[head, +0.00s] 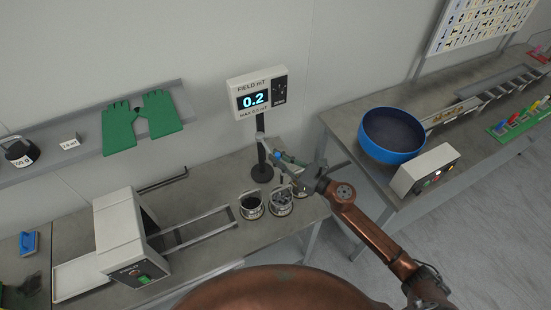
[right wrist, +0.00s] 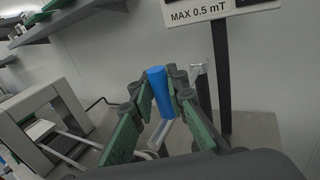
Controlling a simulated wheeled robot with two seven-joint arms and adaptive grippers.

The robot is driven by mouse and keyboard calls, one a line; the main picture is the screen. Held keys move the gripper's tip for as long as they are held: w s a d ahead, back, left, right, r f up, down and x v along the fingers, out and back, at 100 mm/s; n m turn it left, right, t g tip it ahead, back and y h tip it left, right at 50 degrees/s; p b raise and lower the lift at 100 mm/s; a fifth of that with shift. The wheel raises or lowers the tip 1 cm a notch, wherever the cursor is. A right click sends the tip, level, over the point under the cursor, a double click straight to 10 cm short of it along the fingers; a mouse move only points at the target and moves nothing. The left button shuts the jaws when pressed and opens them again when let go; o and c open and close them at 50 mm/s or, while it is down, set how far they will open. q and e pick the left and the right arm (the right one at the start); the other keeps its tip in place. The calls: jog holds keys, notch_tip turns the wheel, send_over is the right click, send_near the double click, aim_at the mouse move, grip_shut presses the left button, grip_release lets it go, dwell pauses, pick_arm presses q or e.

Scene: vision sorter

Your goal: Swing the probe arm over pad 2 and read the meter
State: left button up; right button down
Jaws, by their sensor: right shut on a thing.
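The meter (head: 254,95) stands on a black post at the back of the left bench and reads 0.2 under "FIELD mT"; its label says max 0.5 mT. Its lower edge also shows in the right wrist view (right wrist: 215,10). My right gripper (head: 286,161) is at the post, above the metal cups. It is shut on the blue handle (right wrist: 160,92) of the probe arm, which stands between the fingers in the right wrist view. A pale bar (right wrist: 166,133) shows below the handle. Most of the probe arm is hidden by my gripper. No pad numbers are readable. My left gripper is out of view.
A white gate machine (head: 118,235) straddles a track on the left. A blue bowl (head: 392,135) and white control box (head: 424,171) are on the right bench.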

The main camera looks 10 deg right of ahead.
jog(key=c, duration=1.9)
grip_release()
jog(key=shift+s+d, duration=0.15)
jog(key=shift+d, duration=0.05)
jog(key=v, duration=1.1)
jog(key=shift+s+d, duration=0.2)
jog(key=shift+s, duration=0.05)
